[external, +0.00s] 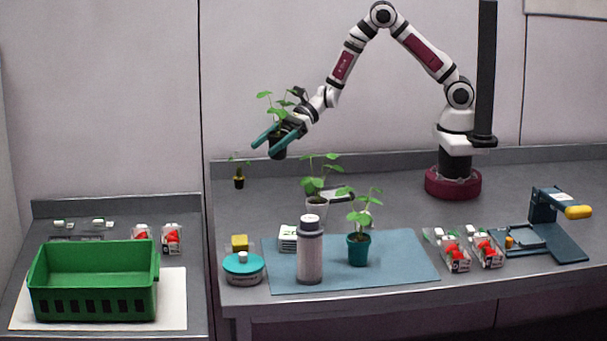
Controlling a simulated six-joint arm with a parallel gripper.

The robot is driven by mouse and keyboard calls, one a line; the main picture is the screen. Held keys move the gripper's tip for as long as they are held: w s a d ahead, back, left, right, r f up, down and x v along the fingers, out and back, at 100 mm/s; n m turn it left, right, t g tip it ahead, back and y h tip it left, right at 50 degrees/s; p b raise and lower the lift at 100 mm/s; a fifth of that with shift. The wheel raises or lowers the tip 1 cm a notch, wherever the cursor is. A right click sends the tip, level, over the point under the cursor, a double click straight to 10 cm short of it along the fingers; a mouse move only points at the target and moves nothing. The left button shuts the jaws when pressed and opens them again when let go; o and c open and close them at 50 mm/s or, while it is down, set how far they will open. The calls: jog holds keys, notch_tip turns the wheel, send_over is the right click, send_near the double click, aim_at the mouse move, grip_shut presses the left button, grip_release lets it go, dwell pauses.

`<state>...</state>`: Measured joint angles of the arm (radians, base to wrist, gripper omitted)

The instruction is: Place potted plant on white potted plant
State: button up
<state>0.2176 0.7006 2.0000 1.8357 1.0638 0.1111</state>
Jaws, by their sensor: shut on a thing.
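My gripper (264,148) has teal fingers and is shut on a potted plant (277,150) with a dark pot and green leaves. It holds this plant upright in the air, above and to the left of the white potted plant. The white potted plant (316,210) stands on the bench with green leaves above its white pot. Its lower front is partly hidden by a grey bottle. Another plant in a teal pot (358,250) stands on the blue mat, and a small plant in a dark pot (239,182) stands at the back left.
The grey bottle (310,255) stands on the blue mat (400,262). A teal-lidded jar (243,267) and yellow block (239,242) are to its left. Red-and-white packs (455,253) and a blue stand (545,240) are at right. A green crate (95,290) sits on the left bench.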

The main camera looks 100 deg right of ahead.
jog(key=s+a+r+n+g+y, duration=0.1)
jog(key=s+a+r, duration=0.1)
jog(key=s, duration=0.3)
jog(key=s+a+r+n+g+y, duration=0.1)
jog(key=s+a+r+n+y, duration=0.15)
jog(key=s, duration=0.25)
send_over(317, 212)
jog(key=w, duration=0.2)
jog(key=shift+m+h, duration=0.35)
jog(key=shift+h, duration=0.1)
jog(key=f, duration=0.6)
jog(key=shift+s+d, duration=0.25)
jog(key=shift+d, duration=0.15)
jog(key=f, duration=0.4)
jog(key=shift+w+a+f, duration=0.1)
jog(key=shift+a+f, duration=0.2)
jog(key=shift+a, duration=0.05)
jog(key=shift+f, duration=0.15)
jog(key=o, duration=1.4)
